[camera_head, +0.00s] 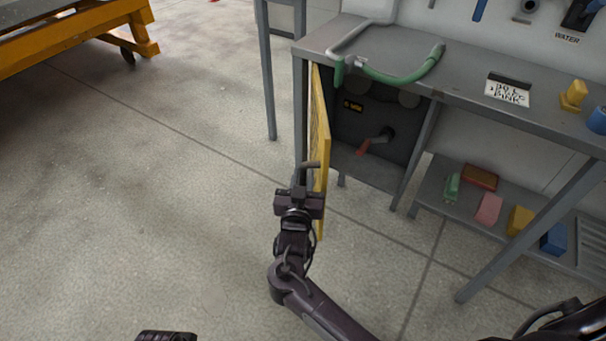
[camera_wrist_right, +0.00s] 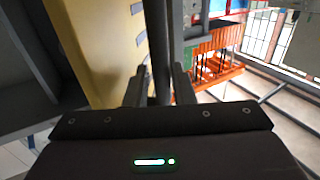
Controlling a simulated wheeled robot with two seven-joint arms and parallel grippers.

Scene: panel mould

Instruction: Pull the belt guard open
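The belt guard (camera_head: 321,140) is a yellow panel on the left side of the bench's dark bay. It stands swung out from the bay and shows nearly edge-on. In the right wrist view its yellow face (camera_wrist_right: 95,45) fills the upper left. My right gripper (camera_head: 308,178) is at the guard's dark handle, low on its outer side. In the wrist view the handle bar (camera_wrist_right: 158,45) runs between the two fingers (camera_wrist_right: 158,88), which look closed on it. A dark part of my left gripper (camera_head: 166,337) shows at the bottom edge; its fingers are cut off.
The open bay shows a red-handled lever (camera_head: 375,143). A green hose (camera_head: 400,77) and a sign (camera_head: 508,90) lie on the grey bench top (camera_head: 455,75). Coloured blocks sit on the low shelf (camera_head: 432,190). The floor to the left is clear, up to an orange cart (camera_head: 90,35).

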